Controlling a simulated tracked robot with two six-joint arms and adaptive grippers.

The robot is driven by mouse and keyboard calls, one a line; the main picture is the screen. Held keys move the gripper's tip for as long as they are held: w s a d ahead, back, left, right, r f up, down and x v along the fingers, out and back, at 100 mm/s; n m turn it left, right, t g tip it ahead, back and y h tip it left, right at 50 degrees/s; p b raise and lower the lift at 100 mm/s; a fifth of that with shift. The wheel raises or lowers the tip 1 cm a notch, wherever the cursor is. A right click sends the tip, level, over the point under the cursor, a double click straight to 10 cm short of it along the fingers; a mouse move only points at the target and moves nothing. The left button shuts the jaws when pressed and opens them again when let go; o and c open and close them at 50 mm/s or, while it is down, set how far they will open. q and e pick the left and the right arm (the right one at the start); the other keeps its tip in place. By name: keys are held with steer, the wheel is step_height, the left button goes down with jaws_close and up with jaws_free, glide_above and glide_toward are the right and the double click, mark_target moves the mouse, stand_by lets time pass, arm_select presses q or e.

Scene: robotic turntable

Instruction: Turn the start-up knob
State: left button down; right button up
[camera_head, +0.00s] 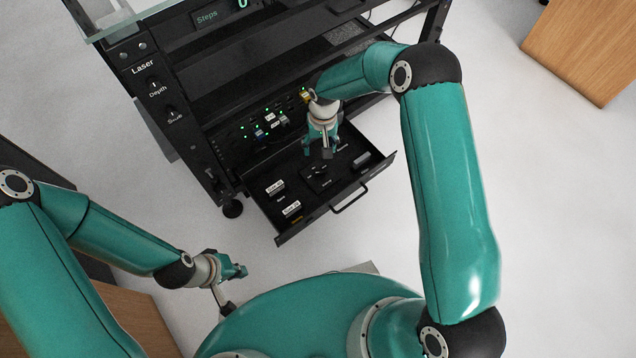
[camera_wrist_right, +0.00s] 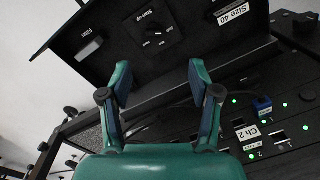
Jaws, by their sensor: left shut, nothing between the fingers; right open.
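The start-up knob (camera_wrist_right: 155,37) is a dark round dial on a black panel under a "Start-up" label in the right wrist view. In the head view the knob (camera_head: 318,172) sits in the middle of the open drawer, partly hard to make out beside my right gripper (camera_head: 321,150). My right gripper points down over the drawer. In the wrist view its two fingers (camera_wrist_right: 159,75) are spread and empty, and the knob lies beyond the gap between their tips, apart from them. My left gripper (camera_head: 236,271) is shut and empty, low at the left, away from the drawer.
The black drawer (camera_head: 305,225) is pulled out, with a handle (camera_head: 349,200) on its front. Labelled parts such as "Size 40" (camera_wrist_right: 233,14) share its panel. A rack (camera_head: 190,100) with "Laser" controls stands behind. Green-lit ports (camera_wrist_right: 283,135) lie near my right gripper.

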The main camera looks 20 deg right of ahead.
steer(key=w, duration=0.1)
arm_select(q)
step_height(320, 180, down, 7)
steer(key=b, duration=0.5)
steer(key=shift+b, duration=0.35)
arm_select(e)
glide_toward(321, 173)
steer(key=shift+h, duration=0.3)
steer(key=f, duration=0.9)
steer(key=shift+w+a, duration=0.1)
steer(key=shift+a, duration=0.2)
arm_select(q)
steer(key=shift+r, duration=0.1)
